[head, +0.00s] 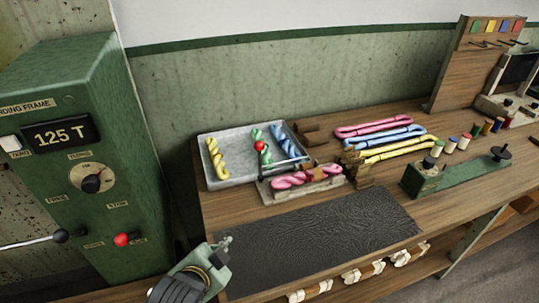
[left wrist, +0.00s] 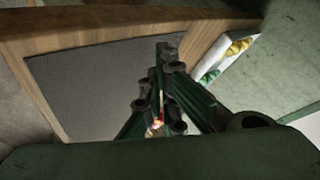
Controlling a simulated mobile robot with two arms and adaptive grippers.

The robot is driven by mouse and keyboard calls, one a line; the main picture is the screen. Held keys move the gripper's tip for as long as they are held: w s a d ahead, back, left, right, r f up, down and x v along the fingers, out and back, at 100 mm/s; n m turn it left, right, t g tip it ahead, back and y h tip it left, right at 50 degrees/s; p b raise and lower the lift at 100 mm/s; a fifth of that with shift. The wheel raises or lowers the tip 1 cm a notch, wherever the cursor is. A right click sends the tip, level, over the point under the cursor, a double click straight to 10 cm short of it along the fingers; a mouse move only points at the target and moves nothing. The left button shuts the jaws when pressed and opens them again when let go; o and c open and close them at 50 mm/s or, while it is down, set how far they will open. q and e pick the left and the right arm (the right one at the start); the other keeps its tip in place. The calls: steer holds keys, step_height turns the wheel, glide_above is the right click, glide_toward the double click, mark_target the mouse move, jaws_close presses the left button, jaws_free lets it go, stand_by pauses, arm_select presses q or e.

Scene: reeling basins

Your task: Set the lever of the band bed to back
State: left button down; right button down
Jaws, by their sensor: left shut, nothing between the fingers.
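The band bed (head: 265,190) sits on the wooden bench, in front of the grey tray. A pink skein (head: 300,178) with a band around its middle lies on it. Its lever is a thin dark rod ending in a red ball (head: 260,146) on the left; the rod runs right, behind the skein. My left gripper (head: 224,243) is low, at the bench's left front corner, well short of the lever and apart from it. In the left wrist view its fingers (left wrist: 165,58) are together and empty over the dark mat (left wrist: 95,85). The band bed is not visible there.
The grey tray (head: 208,183) holds yellow, green and blue skeins. Long pink, blue and yellow skeins (head: 375,130) lie to the right. The black mat (head: 320,238) is clear. A green machine cabinet (head: 135,150) with levers stands left of the bench.

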arm_select(q)
steer(key=w+d+r+m+t+h, duration=0.4)
steer(key=w+d+r+m+t, duration=0.1)
steer(key=w+d+r+m, duration=0.7)
steer(key=w+f+n+p, duration=0.1)
steer(key=w+n+p, duration=0.1)
steer(key=w, duration=0.9)
steer(key=shift+w+d+f, duration=0.15)
steer(key=shift+w, duration=0.2)
